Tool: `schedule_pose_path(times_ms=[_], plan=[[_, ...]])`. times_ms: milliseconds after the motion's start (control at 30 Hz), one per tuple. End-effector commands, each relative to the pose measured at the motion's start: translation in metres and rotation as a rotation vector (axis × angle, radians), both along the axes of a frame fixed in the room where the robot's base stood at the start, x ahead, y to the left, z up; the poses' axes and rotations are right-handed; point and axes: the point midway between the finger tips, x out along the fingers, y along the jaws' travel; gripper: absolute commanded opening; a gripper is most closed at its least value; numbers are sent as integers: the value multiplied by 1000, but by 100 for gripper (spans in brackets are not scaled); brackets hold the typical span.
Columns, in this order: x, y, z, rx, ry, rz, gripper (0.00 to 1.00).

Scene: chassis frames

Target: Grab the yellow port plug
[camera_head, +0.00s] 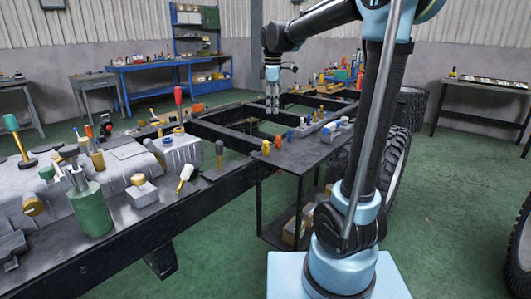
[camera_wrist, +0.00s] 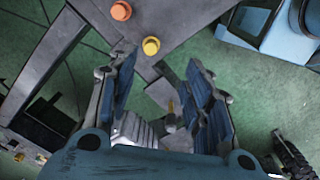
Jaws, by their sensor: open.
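A yellow port plug (camera_head: 265,147) stands on the near left part of a dark cart top (camera_head: 305,152) in the head view. It shows as a round yellow knob (camera_wrist: 151,46) near the table corner in the wrist view, just beyond and between my fingertips. An orange plug (camera_head: 278,142) stands beside it, also seen in the wrist view (camera_wrist: 121,10). My gripper (camera_head: 272,108) hangs pointing down above the chassis frame, apart from the plugs. Its fingers (camera_wrist: 162,72) are spread and nothing is held between them.
A blue plug (camera_head: 290,135) and a grey tray of small parts (camera_head: 315,126) share the cart top. The black chassis frame (camera_head: 225,135) runs behind and left.

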Motion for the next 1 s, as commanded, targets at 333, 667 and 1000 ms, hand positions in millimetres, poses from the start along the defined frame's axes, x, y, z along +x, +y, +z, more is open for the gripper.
schedule_pose_path(times_ms=[333,667,1000], plan=[[24,28,-5,-7,14,130,46],[23,27,-60,-6,13,128,46],[23,27,-110,-6,13,127,46]])
